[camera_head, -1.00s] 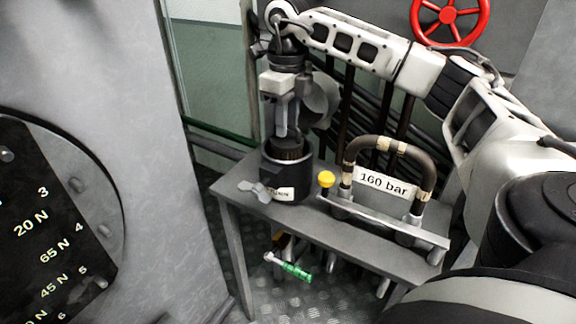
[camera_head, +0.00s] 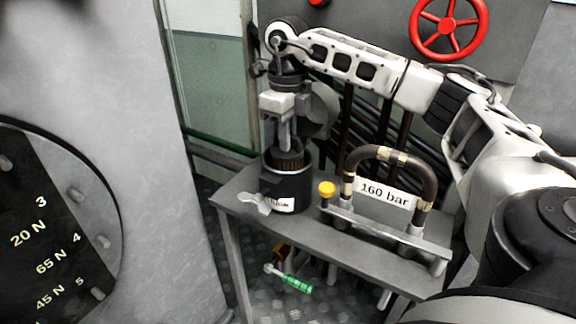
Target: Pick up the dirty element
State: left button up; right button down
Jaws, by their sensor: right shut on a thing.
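The dirty element (camera_head: 289,160) is a dark, ribbed cylinder standing upright in the mouth of a black cup-shaped housing (camera_head: 287,190) on the grey bench. Its lower part is hidden inside the housing. My right gripper (camera_head: 287,138) points straight down from above and is shut on the top of the element. The housing has a white label on its front, only partly readable. My left gripper is out of view.
A grey wing-shaped piece (camera_head: 254,203) is beside the housing. Right of it are a yellow knob (camera_head: 327,188) and a dark hoop with a "160 bar" label (camera_head: 387,193). A green-handled tool (camera_head: 297,284) shows below the bench (camera_head: 330,250). A red wheel (camera_head: 448,25) is behind.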

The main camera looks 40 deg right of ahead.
jog(key=shift+r+p, duration=0.4)
jog(key=shift+r, duration=0.3)
jog(key=shift+r+p, duration=0.4)
jog(key=shift+r, duration=0.05)
jog(key=shift+r+p, duration=2.45)
jog(key=shift+r, duration=0.25)
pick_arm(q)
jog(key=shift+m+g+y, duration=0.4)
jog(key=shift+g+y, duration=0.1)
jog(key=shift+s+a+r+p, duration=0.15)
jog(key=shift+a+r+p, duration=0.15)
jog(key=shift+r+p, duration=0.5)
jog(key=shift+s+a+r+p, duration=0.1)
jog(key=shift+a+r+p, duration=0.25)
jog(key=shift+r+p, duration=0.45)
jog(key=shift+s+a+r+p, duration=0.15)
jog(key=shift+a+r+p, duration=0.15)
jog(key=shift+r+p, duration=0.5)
pick_arm(e)
jog(key=shift+r, duration=2.85)
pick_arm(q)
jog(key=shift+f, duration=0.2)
